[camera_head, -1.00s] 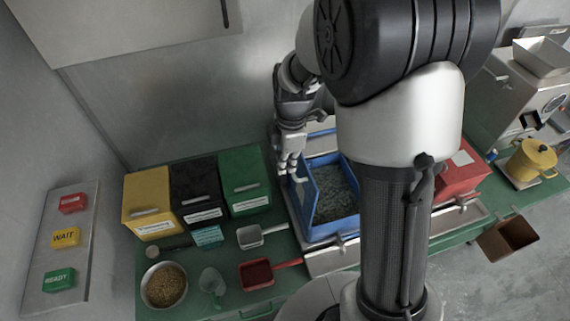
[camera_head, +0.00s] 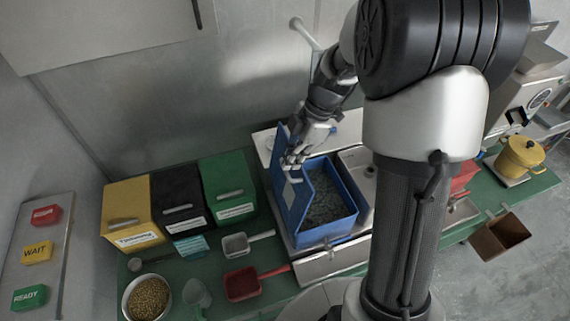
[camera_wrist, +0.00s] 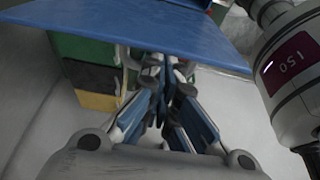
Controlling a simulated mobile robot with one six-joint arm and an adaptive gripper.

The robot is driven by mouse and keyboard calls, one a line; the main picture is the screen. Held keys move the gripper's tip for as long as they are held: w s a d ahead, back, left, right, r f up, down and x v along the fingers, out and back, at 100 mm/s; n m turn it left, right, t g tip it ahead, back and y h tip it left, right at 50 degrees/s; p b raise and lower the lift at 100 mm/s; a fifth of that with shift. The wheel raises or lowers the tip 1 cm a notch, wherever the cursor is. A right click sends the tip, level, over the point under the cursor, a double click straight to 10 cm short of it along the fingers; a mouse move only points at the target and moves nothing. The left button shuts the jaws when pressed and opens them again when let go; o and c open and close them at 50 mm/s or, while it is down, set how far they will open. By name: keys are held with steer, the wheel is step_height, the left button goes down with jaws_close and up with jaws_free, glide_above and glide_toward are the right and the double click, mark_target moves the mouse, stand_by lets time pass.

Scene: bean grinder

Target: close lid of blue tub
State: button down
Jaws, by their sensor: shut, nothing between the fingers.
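The blue tub (camera_head: 335,230) stands open on the counter and holds dark grey-blue material. Its blue lid (camera_head: 293,208) stands raised, near upright, along the tub's left side. My gripper (camera_head: 291,167) is shut and empty at the upper part of the lid, overlapping it in the head view. In the wrist view, the lid (camera_wrist: 130,30) spans the top as a broad blue panel, and the fingertips (camera_wrist: 165,62) point toward its lower edge. I cannot tell whether the fingers touch the lid.
Yellow (camera_head: 130,205), black (camera_head: 175,195) and green (camera_head: 225,180) bins stand left of the tub. Scoops and a bowl (camera_head: 147,298) lie in front of them. My arm hides the counter's middle.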

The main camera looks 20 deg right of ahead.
steer(key=d+f+y+b, duration=0.1)
steer(key=d+f+b, duration=1.2)
steer(key=d+f, duration=0.4)
steer(key=shift+d+y, duration=0.4)
steer(key=shift+d, duration=1.75)
